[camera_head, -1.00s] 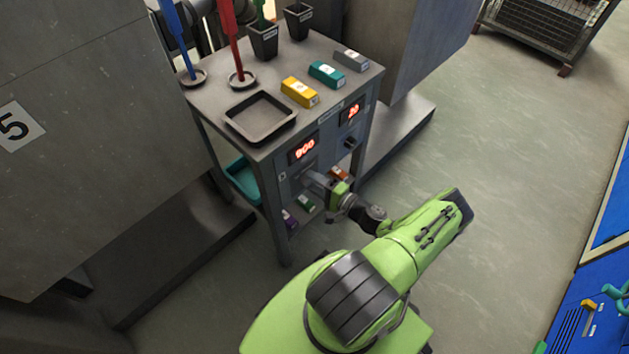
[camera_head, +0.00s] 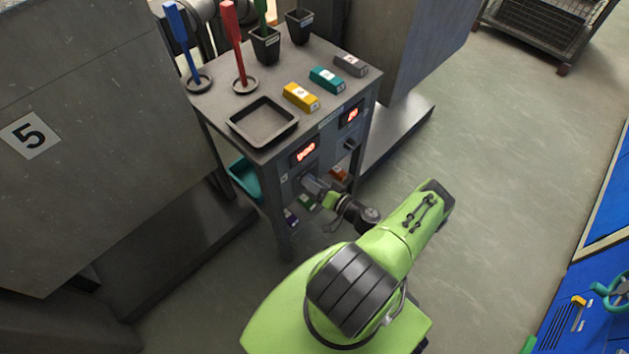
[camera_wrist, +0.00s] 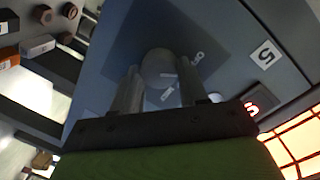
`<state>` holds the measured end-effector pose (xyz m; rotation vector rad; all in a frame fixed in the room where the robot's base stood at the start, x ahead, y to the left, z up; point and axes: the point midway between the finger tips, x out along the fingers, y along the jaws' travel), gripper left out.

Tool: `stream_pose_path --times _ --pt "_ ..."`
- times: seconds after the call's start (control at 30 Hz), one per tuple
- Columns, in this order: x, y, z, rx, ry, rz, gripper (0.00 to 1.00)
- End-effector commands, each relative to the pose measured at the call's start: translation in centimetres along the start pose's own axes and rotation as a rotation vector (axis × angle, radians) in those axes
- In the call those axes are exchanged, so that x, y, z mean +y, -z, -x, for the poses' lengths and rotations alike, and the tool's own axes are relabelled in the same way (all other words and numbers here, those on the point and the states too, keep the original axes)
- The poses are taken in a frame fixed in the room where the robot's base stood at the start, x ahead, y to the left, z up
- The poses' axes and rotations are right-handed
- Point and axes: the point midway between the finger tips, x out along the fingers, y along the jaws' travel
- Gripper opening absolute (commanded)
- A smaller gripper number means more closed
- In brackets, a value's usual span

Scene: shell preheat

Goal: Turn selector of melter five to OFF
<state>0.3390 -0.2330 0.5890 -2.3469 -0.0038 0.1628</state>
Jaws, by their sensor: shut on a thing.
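The selector of melter five is a round grey knob (camera_wrist: 158,68) on a dark panel in the wrist view, beside a white plate marked 5 (camera_wrist: 265,55). Small white labels (camera_wrist: 197,58) sit around it; their wording is too small to read. My gripper (camera_wrist: 160,88) is shut on the knob, one finger at each side. In the head view my gripper (camera_head: 311,184) is at the left part of the console front (camera_head: 325,160), below the left red display (camera_head: 305,152). It hides the knob there.
A second red display (camera_head: 352,114) and another knob (camera_head: 350,144) are at the right of the front. A tray (camera_head: 236,133), coloured blocks (camera_head: 300,96) and rods in holders stand on top. A large grey housing marked 5 (camera_head: 90,130) is left.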

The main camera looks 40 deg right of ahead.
Motion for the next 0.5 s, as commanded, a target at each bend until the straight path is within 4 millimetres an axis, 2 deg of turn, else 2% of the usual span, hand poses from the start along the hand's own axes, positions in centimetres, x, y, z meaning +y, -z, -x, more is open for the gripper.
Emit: stream_pose_path --times 0.2,0.5 --pt "-0.08 -0.09 0.06 0.004 -0.014 0.123 0.12" --pt "-0.03 -0.17 0.03 0.010 -0.023 0.204 0.12"
